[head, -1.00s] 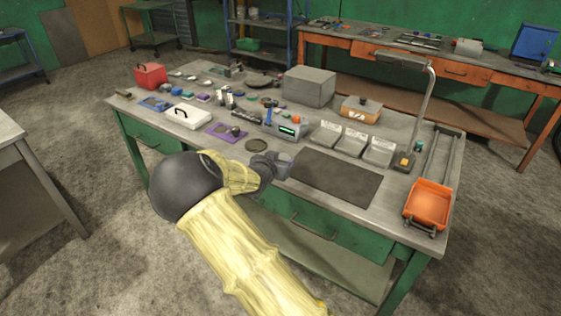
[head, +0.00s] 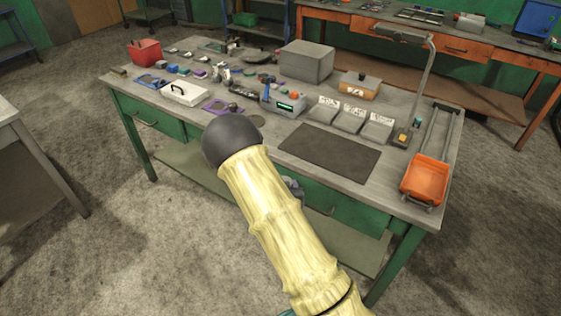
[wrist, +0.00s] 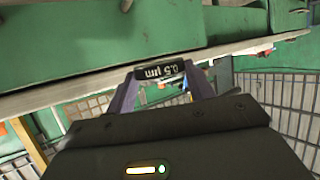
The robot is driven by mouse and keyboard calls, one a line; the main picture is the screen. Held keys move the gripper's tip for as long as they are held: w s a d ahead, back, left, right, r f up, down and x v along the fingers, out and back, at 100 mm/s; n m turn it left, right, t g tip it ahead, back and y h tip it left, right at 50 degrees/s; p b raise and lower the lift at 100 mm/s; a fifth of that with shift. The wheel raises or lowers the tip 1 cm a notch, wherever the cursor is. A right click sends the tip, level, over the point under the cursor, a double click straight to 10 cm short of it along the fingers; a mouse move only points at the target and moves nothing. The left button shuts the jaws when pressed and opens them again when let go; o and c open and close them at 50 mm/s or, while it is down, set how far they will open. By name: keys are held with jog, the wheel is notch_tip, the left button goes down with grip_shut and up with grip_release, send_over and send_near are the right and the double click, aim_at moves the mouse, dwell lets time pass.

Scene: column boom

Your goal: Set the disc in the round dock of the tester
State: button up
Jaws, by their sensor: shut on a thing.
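In the wrist view my gripper (wrist: 163,84) is shut on a small black piece (wrist: 160,72) with white lettering that reads "0.5 µm" upside down. Only its lettered side shows, so I cannot tell whether it is the disc. In the head view my arm hides most of the gripper (head: 293,188), which shows in front of the workbench's front side. The tester (head: 287,104), a grey box with a lit green display, stands mid-bench. Its round dock cannot be made out.
A dark mat (head: 330,152) lies bare on the workbench (head: 395,190). Three labelled bins (head: 350,118), a grey box (head: 307,62) and a lamp (head: 425,90) stand around it. An orange tray (head: 425,178) is at the right end. Small items crowd the left half.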

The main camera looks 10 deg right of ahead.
jog(key=s+f+n+y, duration=0.2)
jog(key=s+f, duration=0.3)
jog(key=f, duration=0.1)
jog(key=shift+f+y, duration=0.25)
jog(key=shift+y, duration=0.15)
jog(key=shift+w, duration=0.1)
